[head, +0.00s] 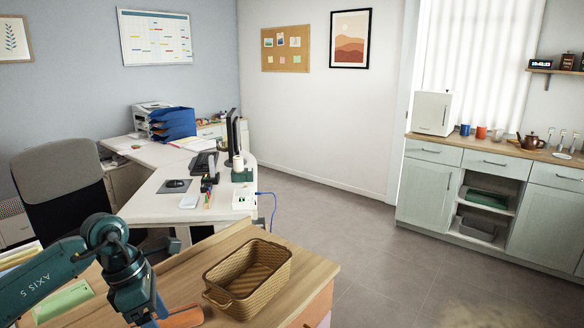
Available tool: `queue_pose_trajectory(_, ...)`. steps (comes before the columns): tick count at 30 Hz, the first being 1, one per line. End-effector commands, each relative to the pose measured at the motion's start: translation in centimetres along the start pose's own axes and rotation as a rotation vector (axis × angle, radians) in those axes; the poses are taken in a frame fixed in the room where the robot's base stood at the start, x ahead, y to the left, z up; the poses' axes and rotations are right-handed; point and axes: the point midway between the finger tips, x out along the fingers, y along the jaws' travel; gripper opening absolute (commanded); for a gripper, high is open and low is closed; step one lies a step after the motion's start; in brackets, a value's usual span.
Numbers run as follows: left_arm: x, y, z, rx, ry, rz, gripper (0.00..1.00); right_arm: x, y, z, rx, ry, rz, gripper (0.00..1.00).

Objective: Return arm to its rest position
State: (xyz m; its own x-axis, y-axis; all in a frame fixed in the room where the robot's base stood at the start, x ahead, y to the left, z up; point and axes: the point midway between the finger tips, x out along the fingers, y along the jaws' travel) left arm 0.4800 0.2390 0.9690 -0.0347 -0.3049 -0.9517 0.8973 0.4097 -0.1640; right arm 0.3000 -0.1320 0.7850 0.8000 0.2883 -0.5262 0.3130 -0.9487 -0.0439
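My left arm comes in from the left, dark teal, bent at a rounded joint and pointing down over the wooden table (230,244) in the foreground. My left gripper (152,320) is at the bottom edge of the head view, mostly cut off, so its fingers and anything between them do not show clearly. An orange item (186,317) lies just right of it. My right arm and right gripper are not in view.
An empty woven basket (283,276) stands on the table, right of my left arm. A green item (62,302) lies left of the arm. A white desk (150,206) with a monitor (233,135) stands beyond, beside a grey chair (62,180). Open floor (400,270) lies right, before cabinets (426,190).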

Motion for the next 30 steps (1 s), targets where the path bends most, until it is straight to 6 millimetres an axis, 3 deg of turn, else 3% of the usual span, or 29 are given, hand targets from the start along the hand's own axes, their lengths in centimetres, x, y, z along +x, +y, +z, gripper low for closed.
queue_pose_trajectory(1, 1.9, -1.9, 1.8, -0.002, -0.084, -0.072, 0.72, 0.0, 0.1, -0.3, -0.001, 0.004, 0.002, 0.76)
queue_pose_trajectory(3, 3.9, -4.7, 4.6, -0.022, -0.22, -0.175, 0.72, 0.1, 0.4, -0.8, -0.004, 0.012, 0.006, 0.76)
queue_pose_trajectory(6, 5.9, -9.7, 9.1, -0.115, -0.464, -0.378, 0.72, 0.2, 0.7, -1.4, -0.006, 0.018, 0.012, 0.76)
queue_pose_trajectory(9, 5.8, -13.9, 13.2, -0.301, -0.731, -0.61, 0.72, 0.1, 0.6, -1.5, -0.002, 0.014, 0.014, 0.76)
queue_pose_trajectory(13, 4.0, -16.0, 16.2, -0.664, -1.034, -0.903, 0.72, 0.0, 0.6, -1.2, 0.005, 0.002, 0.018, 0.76)
queue_pose_trajectory(16, 3.2, -15.1, 16.2, -1.026, -1.216, -1.105, 0.72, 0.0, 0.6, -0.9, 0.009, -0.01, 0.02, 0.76)
queue_pose_trajectory(19, 4.2, -13.0, 14.1, -1.448, -1.345, -1.272, 0.72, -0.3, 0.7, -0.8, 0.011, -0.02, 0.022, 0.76)
queue_pose_trajectory(23, 8.5, -11.2, 8.7, -2.074, -1.411, -1.421, 0.72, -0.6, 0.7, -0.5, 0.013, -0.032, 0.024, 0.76)
queue_pose_trajectory(24, 10.3, -11.2, 6.6, -2.272, -1.405, -1.444, 0.72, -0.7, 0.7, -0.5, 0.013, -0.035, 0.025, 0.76)
queue_pose_trajectory(25, 11.7, -11.4, 5.1, 2.411, 1.388, 1.452, 0.72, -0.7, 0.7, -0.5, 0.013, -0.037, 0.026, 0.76)
queue_pose_trajectory(30, 17.7, -14.5, -1.4, 2.288, 0.951, 1.092, 0.72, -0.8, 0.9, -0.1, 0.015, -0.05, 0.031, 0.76)
